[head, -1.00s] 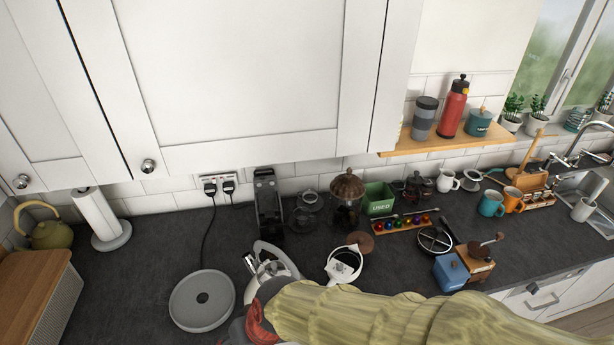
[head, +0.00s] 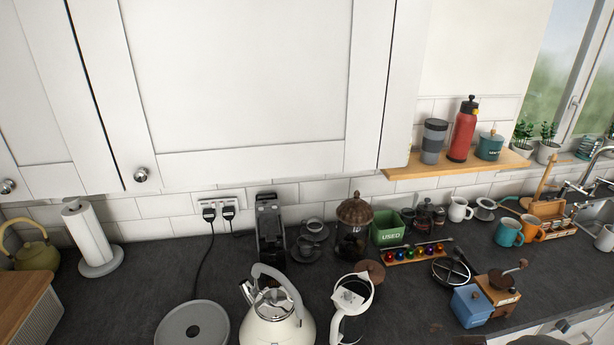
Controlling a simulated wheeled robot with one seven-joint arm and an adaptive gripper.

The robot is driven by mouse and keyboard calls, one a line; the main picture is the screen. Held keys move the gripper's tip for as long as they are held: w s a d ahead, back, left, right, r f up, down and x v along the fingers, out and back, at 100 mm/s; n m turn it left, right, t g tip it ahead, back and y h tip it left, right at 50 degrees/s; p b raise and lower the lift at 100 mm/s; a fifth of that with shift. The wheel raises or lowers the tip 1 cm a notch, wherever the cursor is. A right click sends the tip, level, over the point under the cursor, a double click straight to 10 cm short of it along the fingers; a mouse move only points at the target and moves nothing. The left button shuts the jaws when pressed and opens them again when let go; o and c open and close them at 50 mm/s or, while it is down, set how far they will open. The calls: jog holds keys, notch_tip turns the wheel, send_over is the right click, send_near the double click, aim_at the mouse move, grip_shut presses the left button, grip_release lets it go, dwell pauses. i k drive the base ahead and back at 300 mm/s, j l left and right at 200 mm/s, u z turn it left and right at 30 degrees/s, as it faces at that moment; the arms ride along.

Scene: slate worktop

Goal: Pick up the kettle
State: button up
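A cream kettle (head: 277,327) with a grey arched handle stands upright on the worktop at the bottom centre of the head view. Its lower part is cut off by the picture edge. The round grey power base (head: 193,325) lies to its left, apart from it, with a cord running to the wall socket. A second kettle, olive-yellow (head: 37,256), stands at the far left behind a wooden box. My gripper is not in view, so its place and state are hidden.
A white-handled pot (head: 352,302) stands close to the cream kettle's right. A paper towel roll (head: 88,236) is at left. White cupboards (head: 240,80) hang above. Worktop left of the cord is mostly clear.

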aim_at(298, 327)
jog(key=u, duration=1.65)
jog(key=j, duration=0.4)
jog(key=i+j, duration=0.15)
jog(key=j, duration=0.25)
jog(key=j+z, duration=0.2)
jog(key=z, duration=1.25)
jog(key=i+l+z, duration=0.3)
jog(key=i, duration=0.15)
